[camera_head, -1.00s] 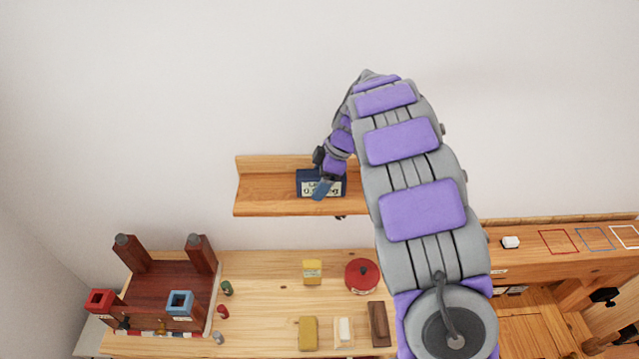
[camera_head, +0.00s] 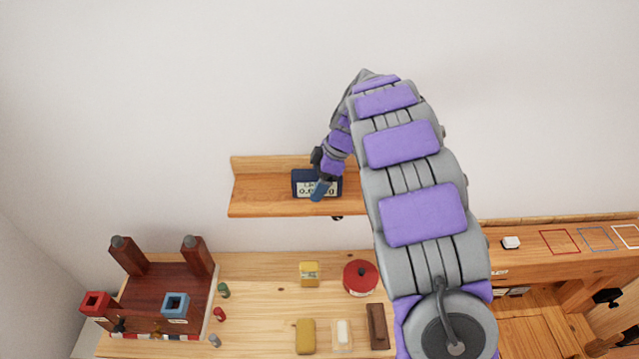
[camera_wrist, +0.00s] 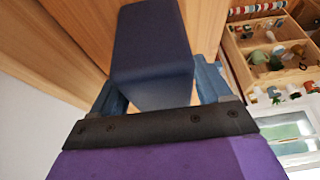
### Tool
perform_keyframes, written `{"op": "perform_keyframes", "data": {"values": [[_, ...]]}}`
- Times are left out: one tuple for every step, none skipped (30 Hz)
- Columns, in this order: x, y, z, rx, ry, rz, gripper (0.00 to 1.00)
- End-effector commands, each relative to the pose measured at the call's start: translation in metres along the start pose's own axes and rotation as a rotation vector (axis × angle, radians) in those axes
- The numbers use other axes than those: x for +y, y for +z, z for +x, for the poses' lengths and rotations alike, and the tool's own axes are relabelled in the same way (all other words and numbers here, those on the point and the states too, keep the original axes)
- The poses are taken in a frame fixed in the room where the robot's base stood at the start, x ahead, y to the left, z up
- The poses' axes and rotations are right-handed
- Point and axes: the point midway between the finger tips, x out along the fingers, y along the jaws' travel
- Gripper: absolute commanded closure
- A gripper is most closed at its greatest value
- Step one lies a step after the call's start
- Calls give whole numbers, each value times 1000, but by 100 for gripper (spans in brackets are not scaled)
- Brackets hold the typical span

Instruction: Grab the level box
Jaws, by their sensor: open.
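The level box (camera_head: 302,177) is a dark blue box with a pale, partly hidden label on its front. It stands on the wooden wall shelf (camera_head: 250,194). In the wrist view the dark blue box (camera_wrist: 152,45) lies between my two blue fingers. My gripper (camera_head: 319,190) is in front of the box and hides part of its label. In the wrist view my gripper (camera_wrist: 160,88) is open, with one finger on each side of the box. I cannot tell whether either finger touches it.
Below is a wooden bench with a dark red wooden stand (camera_head: 165,285), a red round pot (camera_head: 360,278), a yellow box (camera_head: 309,273) and several small items. A white block (camera_head: 510,243) lies on the right bench beside coloured square outlines. The wall above the shelf is bare.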

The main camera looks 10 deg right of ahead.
Motion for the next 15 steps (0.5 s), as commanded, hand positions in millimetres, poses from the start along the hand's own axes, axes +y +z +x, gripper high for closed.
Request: {"op": "perform_keyframes", "data": {"values": [[0, -2, 1, -1, 0, -2, 22], [0, -2, 1, -2, 0, -2, 22], [0, -2, 1, -2, 0, -2, 22], [-1, -3, 1, -3, 0, -2, 22], [-1, -4, 2, -4, 0, -2, 22], [-1, -5, 2, -4, 1, -2, 22], [-1, -5, 2, -5, 1, -2, 22], [-1, -5, 2, -5, 1, -2, 23], [-1, -5, 2, -5, 0, -2, 27], [-1, -5, 2, -4, 0, -2, 30], [-1, -4, 2, -4, 0, -2, 33], [-1, -3, 1, -3, 0, -2, 37], [0, -2, 1, -2, 0, -2, 40], [0, -2, 1, -2, 0, -1, 42], [0, -2, 1, -2, 0, -1, 46]]}}
